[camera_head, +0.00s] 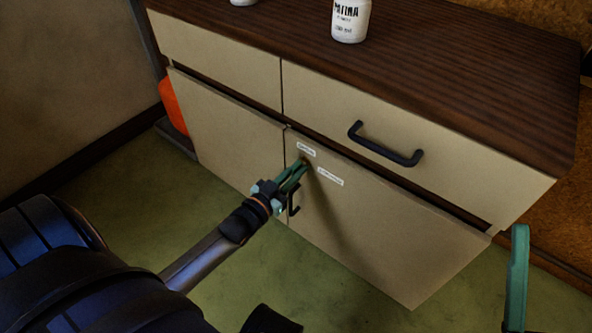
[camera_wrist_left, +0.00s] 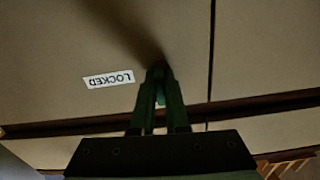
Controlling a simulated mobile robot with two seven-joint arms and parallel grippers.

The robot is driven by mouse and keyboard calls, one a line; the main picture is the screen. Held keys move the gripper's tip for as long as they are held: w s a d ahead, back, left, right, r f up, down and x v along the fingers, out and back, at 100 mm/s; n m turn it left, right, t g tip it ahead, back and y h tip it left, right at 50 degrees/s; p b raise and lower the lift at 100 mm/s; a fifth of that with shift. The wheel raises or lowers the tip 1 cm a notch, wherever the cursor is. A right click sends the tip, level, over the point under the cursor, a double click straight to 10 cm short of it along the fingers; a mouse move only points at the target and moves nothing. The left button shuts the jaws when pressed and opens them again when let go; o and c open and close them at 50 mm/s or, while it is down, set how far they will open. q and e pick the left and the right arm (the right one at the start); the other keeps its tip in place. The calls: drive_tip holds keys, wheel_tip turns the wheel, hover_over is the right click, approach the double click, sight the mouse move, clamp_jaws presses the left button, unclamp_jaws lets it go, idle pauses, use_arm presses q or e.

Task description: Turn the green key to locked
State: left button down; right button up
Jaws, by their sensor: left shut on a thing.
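My left gripper (camera_head: 303,163) reaches the cabinet's lower right door (camera_head: 385,235) near its upper left edge. It also shows in the left wrist view (camera_wrist_left: 158,72), its fingers shut on the green key (camera_wrist_left: 160,98), of which only a small green part shows between them. The key's angle cannot be made out. A white label reading LOCKED (camera_wrist_left: 108,79) is beside the fingertips, upside down in that view. In the head view two small labels, an upper one (camera_head: 306,149) and a right one (camera_head: 330,177), sit around the fingertips; their print is too small to read.
A dark door handle (camera_head: 294,199) is just below the left fingers. A drawer with a black handle (camera_head: 385,146) is above. A white bottle (camera_head: 350,20) stands on the wooden top. One green finger of my right gripper (camera_head: 518,278) shows at lower right, away from the door.

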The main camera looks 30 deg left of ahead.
idle(0.5)
use_arm(q)
drive_tip(key=m+p, duration=0.2)
drive_tip(key=m, duration=0.1)
drive_tip(key=shift+r+m+p, duration=0.15)
drive_tip(key=shift+m+p, duration=0.15)
drive_tip(key=shift+p, duration=0.05)
drive_tip(key=m+p, duration=0.1)
drive_tip(key=m, duration=0.2)
drive_tip(key=shift+m, duration=0.3)
drive_tip(key=m+p, duration=0.1)
drive_tip(key=m, duration=0.3)
drive_tip(key=shift+a+m, duration=0.1)
drive_tip(key=shift+m, duration=0.2)
drive_tip(key=m, duration=0.4)
drive_tip(key=shift+m, duration=0.3)
drive_tip(key=c, duration=0.9)
unclamp_jaws()
